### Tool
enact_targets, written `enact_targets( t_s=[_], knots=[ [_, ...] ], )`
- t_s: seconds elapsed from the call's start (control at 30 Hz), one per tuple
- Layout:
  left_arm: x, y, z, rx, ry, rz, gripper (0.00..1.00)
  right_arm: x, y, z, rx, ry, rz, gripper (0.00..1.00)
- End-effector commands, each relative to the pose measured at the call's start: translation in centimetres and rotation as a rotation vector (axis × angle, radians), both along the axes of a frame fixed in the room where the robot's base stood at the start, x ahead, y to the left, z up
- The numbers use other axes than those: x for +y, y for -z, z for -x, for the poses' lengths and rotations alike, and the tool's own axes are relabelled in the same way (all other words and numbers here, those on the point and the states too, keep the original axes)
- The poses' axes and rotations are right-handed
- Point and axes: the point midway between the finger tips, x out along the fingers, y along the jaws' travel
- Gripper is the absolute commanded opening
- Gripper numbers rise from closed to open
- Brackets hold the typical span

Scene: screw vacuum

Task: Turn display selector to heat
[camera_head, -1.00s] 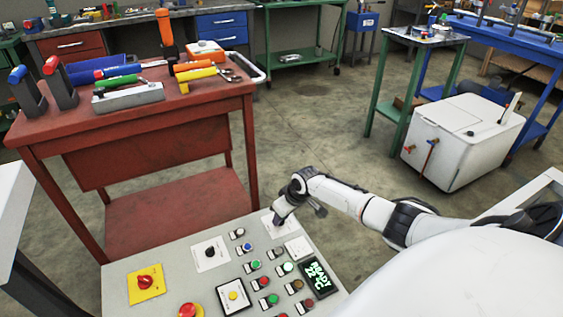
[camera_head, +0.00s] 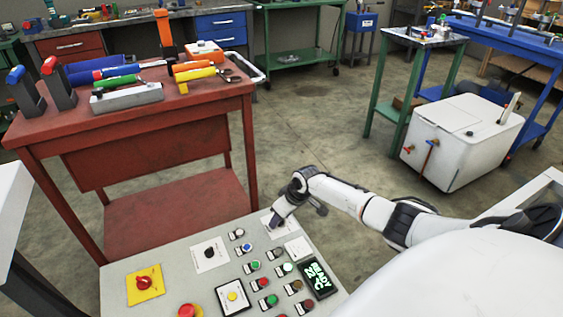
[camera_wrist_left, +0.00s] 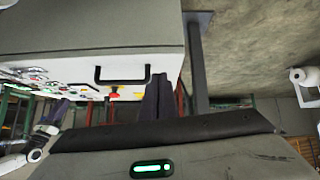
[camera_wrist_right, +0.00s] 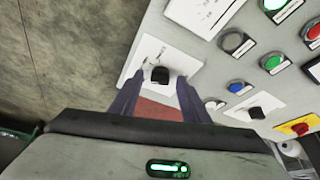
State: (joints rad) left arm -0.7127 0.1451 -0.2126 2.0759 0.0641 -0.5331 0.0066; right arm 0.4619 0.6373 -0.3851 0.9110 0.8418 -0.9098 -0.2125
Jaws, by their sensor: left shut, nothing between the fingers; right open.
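The control panel (camera_head: 180,262) lies low in the head view. A black selector knob (camera_wrist_right: 160,74) on a white plate (camera_wrist_right: 148,56) shows in the right wrist view. My right gripper (camera_wrist_right: 159,84) is open, with one fingertip on each side of that knob; contact cannot be told. The display (camera_head: 318,279) shows green text.
Several coloured buttons (camera_head: 255,265) lie between the knobs and the display. A red emergency button (camera_head: 187,311) and a red rotary switch (camera_head: 144,283) on yellow are at the left. A red tool table (camera_head: 130,120) stands behind the panel.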

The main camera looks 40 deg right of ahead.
Motion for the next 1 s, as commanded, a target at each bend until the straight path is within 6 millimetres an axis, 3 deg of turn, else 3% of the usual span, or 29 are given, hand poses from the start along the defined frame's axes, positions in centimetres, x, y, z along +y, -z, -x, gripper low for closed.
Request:
enact_targets(
  t_s=[0.17, 0.6, 1.0],
  knots=[
    [0.0, -0.7, 0.1, 0.003, 0.001, -0.003, 0.0, -0.1, -1.3, 0.4, -0.001, -0.001, 0.002, 0.42],
    [0.2, -2.9, 0.3, 0.013, 0.003, -0.018, 0.0, -0.2, -8.5, 3.4, 0.0, -0.002, 0.002, 0.42],
    [0.1, -2.9, 0.1, 0.014, 0.003, -0.021, 0.0, -0.2, -9.5, 3.9, 0.001, 0.0, 0.0, 0.42]
  ],
)
